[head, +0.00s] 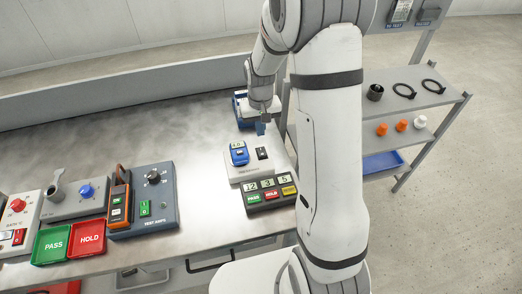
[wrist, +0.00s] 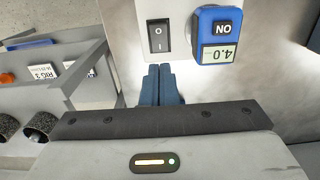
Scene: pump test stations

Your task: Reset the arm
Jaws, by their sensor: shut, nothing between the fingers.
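My gripper (head: 261,128) hangs at the end of my arm, above the far end of a light-grey station box (head: 240,174). Its two blue fingers are shut together and empty; in the wrist view the fingertips (wrist: 162,72) lie just short of the black rocker switch (wrist: 160,36). Beside that switch is a blue meter (wrist: 213,38) whose upside-down display seems to read 4.0, with a label that reads ON when turned. The same meter (head: 239,153) and switch (head: 263,153) show in the head view.
A dark panel (head: 269,194) shows 12, 3 and 5 above coloured buttons. Left of it stand a blue-grey test box (head: 160,218), an orange meter (head: 120,197) and PASS (head: 52,245) and HOLD (head: 87,238) trays. A shelf rack (head: 415,105) stands right. The bench's middle is clear.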

